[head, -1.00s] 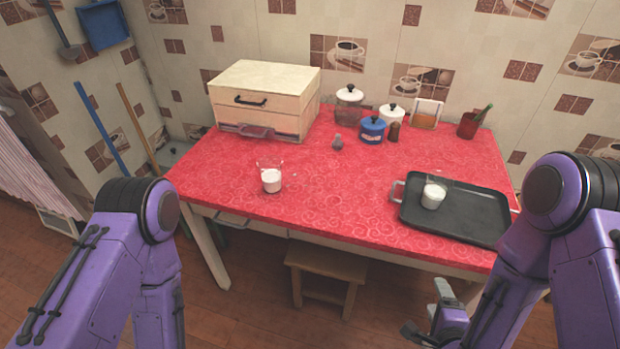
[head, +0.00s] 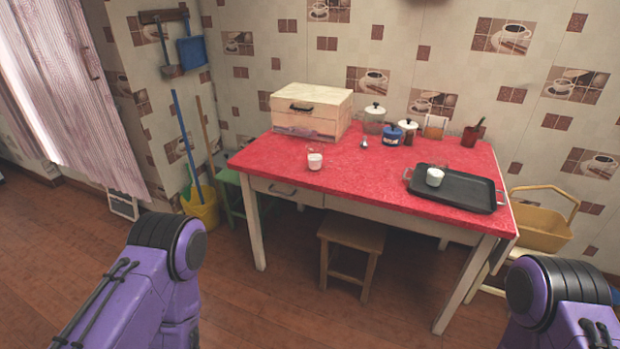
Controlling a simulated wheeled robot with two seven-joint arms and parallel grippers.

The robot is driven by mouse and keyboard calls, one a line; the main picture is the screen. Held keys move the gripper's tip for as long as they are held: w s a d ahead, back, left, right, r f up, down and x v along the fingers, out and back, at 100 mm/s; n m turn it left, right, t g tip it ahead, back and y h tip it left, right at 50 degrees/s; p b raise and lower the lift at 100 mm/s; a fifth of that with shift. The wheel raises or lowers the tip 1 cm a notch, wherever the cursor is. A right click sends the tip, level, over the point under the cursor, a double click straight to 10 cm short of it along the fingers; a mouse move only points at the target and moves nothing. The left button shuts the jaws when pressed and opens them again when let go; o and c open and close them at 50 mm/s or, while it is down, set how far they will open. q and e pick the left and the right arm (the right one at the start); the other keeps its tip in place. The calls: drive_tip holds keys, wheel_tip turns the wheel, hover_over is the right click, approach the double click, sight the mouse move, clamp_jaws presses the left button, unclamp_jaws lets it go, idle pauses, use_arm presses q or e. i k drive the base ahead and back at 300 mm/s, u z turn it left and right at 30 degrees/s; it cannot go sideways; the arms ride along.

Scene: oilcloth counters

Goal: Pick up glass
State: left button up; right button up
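A glass with white contents (head: 315,161) stands upright on the red table (head: 350,185), near its front left part. A second glass with white contents (head: 434,177) stands on the black tray (head: 465,190) at the table's right. Both glasses are apart from my arms. My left arm shows at the lower left and my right arm at the lower right, but neither gripper is in the picture.
A wooden stool (head: 350,234) stands under the table's front edge. A wooden box (head: 308,108), jars (head: 374,115) and a red cup (head: 471,136) stand along the back. A yellow bucket (head: 202,211) and a yellow basket (head: 540,228) flank the table. The floor in front is clear.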

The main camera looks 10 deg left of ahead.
sight(315, 156)
drive_tip(key=u, duration=0.7)
drive_tip(key=i, duration=1.4)
drive_tip(key=z, duration=0.35)
